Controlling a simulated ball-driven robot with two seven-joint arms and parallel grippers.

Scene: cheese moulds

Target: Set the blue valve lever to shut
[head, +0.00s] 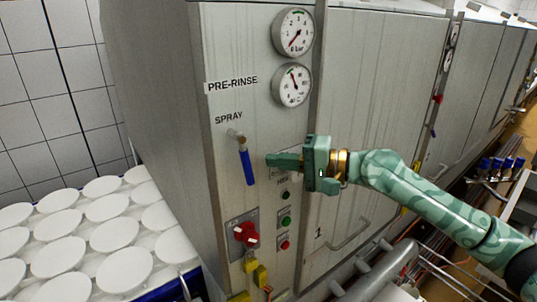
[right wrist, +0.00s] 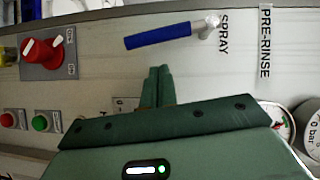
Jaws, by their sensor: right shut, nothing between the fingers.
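The blue valve lever (head: 247,166) is mounted on the grey machine panel under the word SPRAY. It hangs down from its metal pivot, tilted slightly. In the right wrist view the lever (right wrist: 158,36) lies nearly across the picture, its pivot at the right end. My right gripper (head: 272,160) is shut and empty, just right of the lever in the head view. Its closed fingers (right wrist: 157,87) point towards the lever in the wrist view, with a visible gap between. My left gripper is not in view.
A red rotary switch (head: 245,233) and green (head: 286,221) and red buttons sit lower on the panel. Two gauges (head: 292,85) are above. White round moulds (head: 97,268) fill the lower left. A door handle (head: 350,236) stands out at the right.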

